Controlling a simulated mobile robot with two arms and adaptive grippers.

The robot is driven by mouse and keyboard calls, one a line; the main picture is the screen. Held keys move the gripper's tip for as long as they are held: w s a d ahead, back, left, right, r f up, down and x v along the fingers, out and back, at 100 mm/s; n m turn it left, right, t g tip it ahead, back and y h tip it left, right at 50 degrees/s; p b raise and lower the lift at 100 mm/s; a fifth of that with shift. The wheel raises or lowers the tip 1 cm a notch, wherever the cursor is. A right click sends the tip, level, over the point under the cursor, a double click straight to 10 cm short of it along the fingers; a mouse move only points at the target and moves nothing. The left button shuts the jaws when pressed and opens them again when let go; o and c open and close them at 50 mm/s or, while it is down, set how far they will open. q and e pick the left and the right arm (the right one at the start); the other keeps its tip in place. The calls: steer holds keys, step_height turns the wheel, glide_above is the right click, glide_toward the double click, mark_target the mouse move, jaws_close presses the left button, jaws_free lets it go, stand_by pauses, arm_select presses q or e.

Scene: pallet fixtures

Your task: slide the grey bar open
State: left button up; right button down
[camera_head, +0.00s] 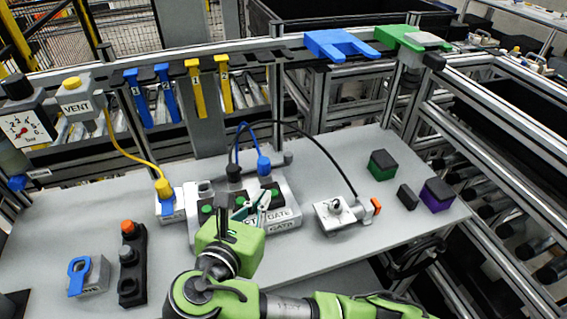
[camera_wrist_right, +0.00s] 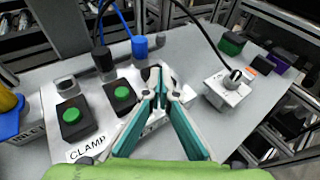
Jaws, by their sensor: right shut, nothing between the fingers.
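A grey bar (camera_head: 276,163) shows along the back edge of the grey fixture (camera_head: 287,194), its rounded end sticking out at the right, behind the blue plug. The fixture carries green buttons on black blocks and labels reading GATE. In the right wrist view one label reads CLAMP. My right gripper (camera_head: 262,199) is over the front middle of the fixture, in front of the bar and apart from it. It also shows in the right wrist view (camera_wrist_right: 158,78), its teal fingers together and empty. It hides part of the buttons and labels. My left gripper is not in view.
Black and blue plugs (camera_head: 264,164) with cables stand at the fixture's back. A grey block with a round knob (camera_head: 338,214) sits to the right. Green (camera_head: 383,165) and purple (camera_head: 437,194) boxes lie farther right. A black box with an orange button (camera_head: 130,262) stands left.

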mark_target(273, 191)
steer(key=shift+w+d+f, duration=0.15)
steer(key=shift+w+f, duration=0.1)
steer(key=shift+w, duration=0.25)
steer(key=b+x, duration=0.1)
steer(key=x, duration=0.4)
steer(key=shift+w+d+b, duration=0.1)
steer(key=shift+w+b, duration=0.05)
steer(key=shift+b, duration=0.25)
steer(key=x, duration=0.4)
steer(key=r+p+x, duration=0.1)
steer(key=x, duration=0.2)
steer(key=shift+w, duration=0.1)
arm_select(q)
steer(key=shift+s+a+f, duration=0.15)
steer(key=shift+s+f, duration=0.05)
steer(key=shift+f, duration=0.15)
arm_select(e)
steer(key=shift+w+d+f, duration=0.1)
steer(key=shift+w, duration=0.4)
